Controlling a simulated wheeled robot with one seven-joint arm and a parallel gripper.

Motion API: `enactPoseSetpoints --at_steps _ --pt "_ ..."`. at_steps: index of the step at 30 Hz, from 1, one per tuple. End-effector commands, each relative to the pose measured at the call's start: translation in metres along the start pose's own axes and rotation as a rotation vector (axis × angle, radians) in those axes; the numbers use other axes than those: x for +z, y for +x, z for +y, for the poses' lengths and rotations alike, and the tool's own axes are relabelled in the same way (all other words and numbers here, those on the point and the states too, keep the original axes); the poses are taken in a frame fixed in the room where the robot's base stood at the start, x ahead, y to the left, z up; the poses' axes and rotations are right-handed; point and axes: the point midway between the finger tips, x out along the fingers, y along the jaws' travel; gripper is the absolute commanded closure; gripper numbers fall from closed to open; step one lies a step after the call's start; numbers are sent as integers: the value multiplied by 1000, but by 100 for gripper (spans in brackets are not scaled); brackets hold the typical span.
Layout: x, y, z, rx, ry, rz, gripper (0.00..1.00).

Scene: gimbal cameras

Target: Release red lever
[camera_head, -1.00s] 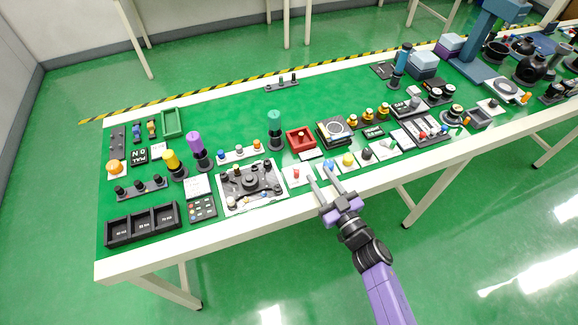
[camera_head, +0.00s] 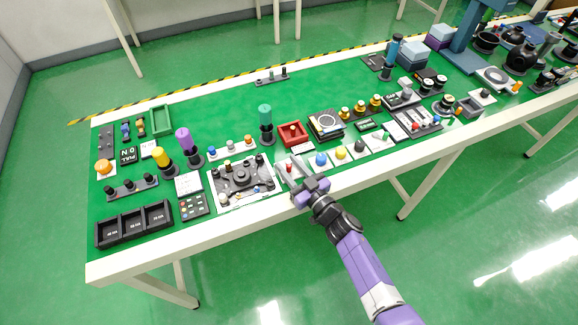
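The red lever (camera_head: 289,168) is a small red knob on a white plate near the front edge of the table, just right of the black-and-white mechanical panel. My gripper (camera_head: 287,164) is open at this plate, with one finger on each side of the red knob as seen from here. The fingers partly cover the knob and its plate. I cannot tell whether they touch the knob or how high they are above the plate.
A blue knob (camera_head: 321,159) and a yellow knob (camera_head: 341,153) stand close to the right. A red tray (camera_head: 293,135) is behind, and a tall teal-topped post (camera_head: 265,118) stands behind left. The mechanical panel (camera_head: 243,180) borders on the left.

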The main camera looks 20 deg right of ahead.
Motion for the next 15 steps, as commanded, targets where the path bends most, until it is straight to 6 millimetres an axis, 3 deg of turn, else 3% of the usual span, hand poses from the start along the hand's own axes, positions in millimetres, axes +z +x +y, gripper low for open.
enactPoseSetpoints --at_steps 8,14,15 --pt "0 2 0 0 0 -1 62" --pt "0 2 0 1 0 0 99" --pt "0 2 0 1 0 0 100"
